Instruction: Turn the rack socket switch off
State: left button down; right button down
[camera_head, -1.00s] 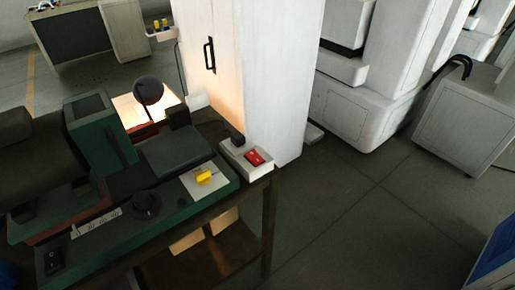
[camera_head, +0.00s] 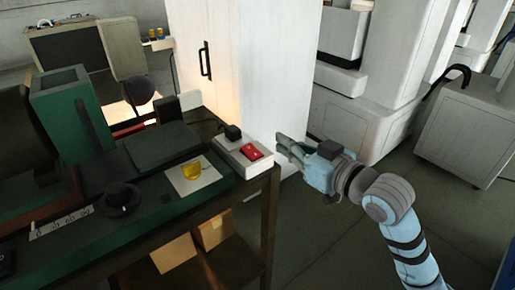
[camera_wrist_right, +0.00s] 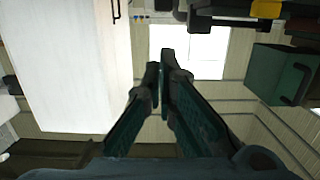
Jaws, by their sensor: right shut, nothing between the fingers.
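A white socket box (camera_head: 236,161) sits at the right end of the bench top, against the tall white cabinet. A red rocker switch (camera_head: 250,152) is on its front part and a black plug (camera_head: 231,132) stands at its back. Which way the rocker is tipped is too small to tell. My right gripper (camera_head: 280,144) is just right of the box, pointing left toward it, shut and empty, apparently apart from the switch. In the wrist view the shut fingertips (camera_wrist_right: 162,72) show, but the red switch does not. My left gripper is out of view.
A green machine (camera_head: 75,105) fills the left of the bench, with a yellow knob (camera_head: 191,171) on a pale plate near the box. The tall cabinet (camera_head: 250,70) rises behind the box. Open floor (camera_head: 455,225) lies right of the bench.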

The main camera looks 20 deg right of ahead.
jog(key=shift+w+d, duration=0.1)
jog(key=shift+w, duration=0.05)
jog(key=b, duration=0.1)
send_over(257, 151)
jog(key=shift+f, duration=0.9)
notch_tip(257, 151, down, 3)
jog(key=shift+r+b, duration=0.15)
jog(key=shift+b, duration=0.25)
jog(key=shift+f, duration=0.4)
